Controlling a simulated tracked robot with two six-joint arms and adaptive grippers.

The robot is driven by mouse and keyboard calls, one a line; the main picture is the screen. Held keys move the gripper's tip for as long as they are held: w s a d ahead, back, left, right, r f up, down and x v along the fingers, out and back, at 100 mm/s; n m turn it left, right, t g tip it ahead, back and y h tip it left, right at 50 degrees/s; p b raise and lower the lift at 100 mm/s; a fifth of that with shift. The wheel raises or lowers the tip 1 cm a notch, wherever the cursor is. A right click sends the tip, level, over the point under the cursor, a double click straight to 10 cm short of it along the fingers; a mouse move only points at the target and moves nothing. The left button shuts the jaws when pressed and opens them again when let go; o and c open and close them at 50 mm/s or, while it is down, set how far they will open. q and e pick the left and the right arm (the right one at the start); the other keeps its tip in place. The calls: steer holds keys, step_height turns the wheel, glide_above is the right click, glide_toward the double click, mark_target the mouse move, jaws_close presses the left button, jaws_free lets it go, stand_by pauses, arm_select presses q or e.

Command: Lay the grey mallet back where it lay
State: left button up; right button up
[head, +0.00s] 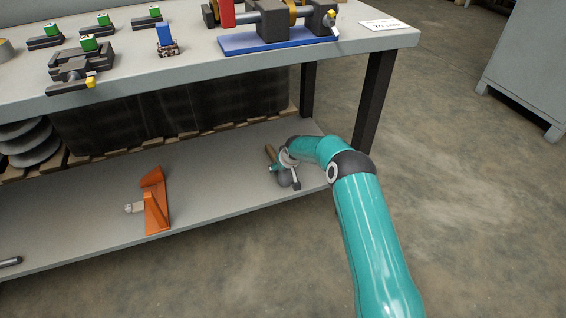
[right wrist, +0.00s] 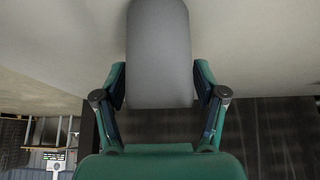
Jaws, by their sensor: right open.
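The grey mallet is on the lower shelf (head: 215,195), near its right end. In the head view its brown handle (head: 270,153) shows beside my right gripper (head: 286,175); the gripper and arm partly hide the rest. In the right wrist view the mallet's grey head (right wrist: 160,50) lies between the two fingers of my right gripper (right wrist: 160,90). The fingers are open, one on each side of the head and close to it. I cannot tell whether they touch it. My left gripper is not in view.
An orange bracket (head: 156,205) stands on the lower shelf to the left. A dark crate-like stack (head: 170,120) fills the back of the shelf. The bench top (head: 200,70) overhangs above, with a dark leg (head: 372,100) at right. Shelf between bracket and mallet is clear.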

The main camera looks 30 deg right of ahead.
steer(key=p+v, duration=0.3)
steer(key=v, duration=0.7)
steer(key=s+a+f+g+y, duration=0.1)
steer(key=s+a+f, duration=0.25)
steer(key=a, duration=0.25)
steer(key=s+a+f+y, duration=0.2)
steer(key=s+a+f, duration=0.15)
steer(key=a, duration=0.25)
steer(key=s+a+f+g+y, duration=0.1)
steer(key=s+a+f, duration=0.2)
steer(key=s+a, duration=0.25)
steer(key=s+a+f+g, duration=0.1)
steer(key=s+a, duration=0.3)
steer(key=s, duration=0.3)
steer(key=s+a+f+g+y, duration=0.1)
steer(key=s+a, duration=0.3)
steer(key=s, duration=0.3)
steer(key=s+a+f+g, duration=0.1)
steer(key=s+a, duration=0.4)
steer(key=s, duration=0.3)
steer(key=shift+n, duration=0.3)
step_height(320, 180, up, 39)
steer(key=p, duration=3.8)
steer(key=shift+p, duration=0.3)
steer(key=shift+s+d, duration=0.1)
